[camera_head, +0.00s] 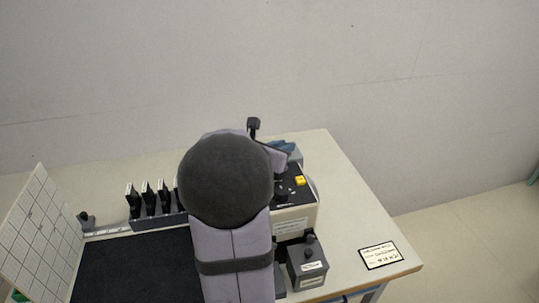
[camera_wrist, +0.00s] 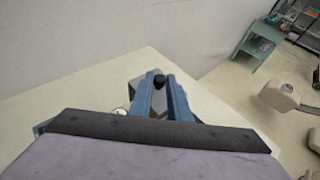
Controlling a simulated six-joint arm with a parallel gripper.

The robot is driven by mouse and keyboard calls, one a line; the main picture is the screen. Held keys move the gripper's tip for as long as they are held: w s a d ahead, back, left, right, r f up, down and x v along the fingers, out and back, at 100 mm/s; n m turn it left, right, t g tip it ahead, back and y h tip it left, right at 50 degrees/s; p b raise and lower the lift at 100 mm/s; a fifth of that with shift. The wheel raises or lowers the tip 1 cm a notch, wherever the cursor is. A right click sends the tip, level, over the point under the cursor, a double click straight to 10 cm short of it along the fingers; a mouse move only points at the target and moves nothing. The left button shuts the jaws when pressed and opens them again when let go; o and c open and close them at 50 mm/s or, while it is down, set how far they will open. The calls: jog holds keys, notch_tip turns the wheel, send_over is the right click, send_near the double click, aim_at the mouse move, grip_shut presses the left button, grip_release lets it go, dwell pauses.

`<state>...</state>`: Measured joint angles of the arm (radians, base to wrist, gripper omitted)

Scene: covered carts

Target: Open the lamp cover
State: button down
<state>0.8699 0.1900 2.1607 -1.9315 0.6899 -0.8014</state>
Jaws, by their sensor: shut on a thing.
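In the wrist view, my gripper (camera_wrist: 160,88) has its two blue fingers on either side of a small black knob (camera_wrist: 159,79). The fingers are close together and shut on the knob. Grey surfaces show around the fingers, but they hide most of what the knob sits on. In the head view, the blue fingers (camera_head: 285,147) show just behind a cream-and-black device (camera_head: 297,222). My arm covers the device's left part. The lamp cover's outline and how far it is open cannot be made out.
The device has a yellow button (camera_head: 300,181). A dark grey box with a knob (camera_head: 308,267) stands in front of it. A rack of black plates (camera_head: 160,219), a black mat (camera_head: 135,268) and a white grid panel (camera_head: 38,235) are left. A label card (camera_head: 380,255) lies right; the tabletop (camera_head: 345,200) there is mostly clear.

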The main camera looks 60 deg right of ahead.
jog(key=shift+s+d, duration=0.1)
jog(key=c, duration=1.7)
grip_release()
jog(key=shift+o, duration=0.2)
jog(key=shift+b+v, duration=0.5)
jog(key=shift+v, duration=3.2)
jog(key=shift+s, duration=0.1)
